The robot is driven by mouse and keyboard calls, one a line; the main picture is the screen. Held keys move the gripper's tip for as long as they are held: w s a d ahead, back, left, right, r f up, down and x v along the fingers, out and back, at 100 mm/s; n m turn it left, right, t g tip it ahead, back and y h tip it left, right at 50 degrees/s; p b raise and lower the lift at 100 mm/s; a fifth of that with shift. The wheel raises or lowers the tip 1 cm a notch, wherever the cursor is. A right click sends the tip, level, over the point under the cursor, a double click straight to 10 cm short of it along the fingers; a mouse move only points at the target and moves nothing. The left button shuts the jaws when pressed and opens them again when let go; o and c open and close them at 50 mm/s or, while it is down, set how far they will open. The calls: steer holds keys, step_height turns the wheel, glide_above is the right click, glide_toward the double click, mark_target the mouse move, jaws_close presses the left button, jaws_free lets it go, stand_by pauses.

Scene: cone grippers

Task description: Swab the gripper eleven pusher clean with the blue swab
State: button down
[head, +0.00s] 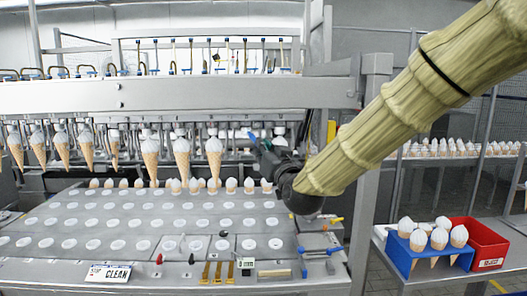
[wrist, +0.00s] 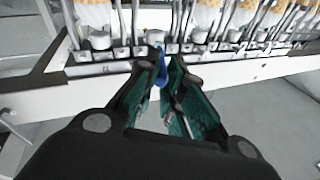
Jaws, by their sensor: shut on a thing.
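My gripper (head: 264,150) is at the right part of the row of cone grippers, under the big grey beam. In the wrist view my gripper (wrist: 168,66) is shut on the blue swab (wrist: 161,70), which sticks out a little past the fingertips toward the row. The swab also shows in the head view (head: 252,137) as a small blue piece. Pale round pushers (wrist: 197,36) line the bar just ahead of the fingertips. I cannot tell which one is gripper eleven's, or whether the swab tip touches any pusher.
Hanging cones (head: 182,160) stand close left of my gripper. A steel plate with rows of round holes (head: 140,225) lies below, with a CLEAN sign (head: 108,273) at its front. A blue cone holder (head: 412,262) and a red reject bin (head: 487,245) stand at right.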

steer(key=shift+w, duration=0.55)
steer(key=shift+a, duration=0.15)
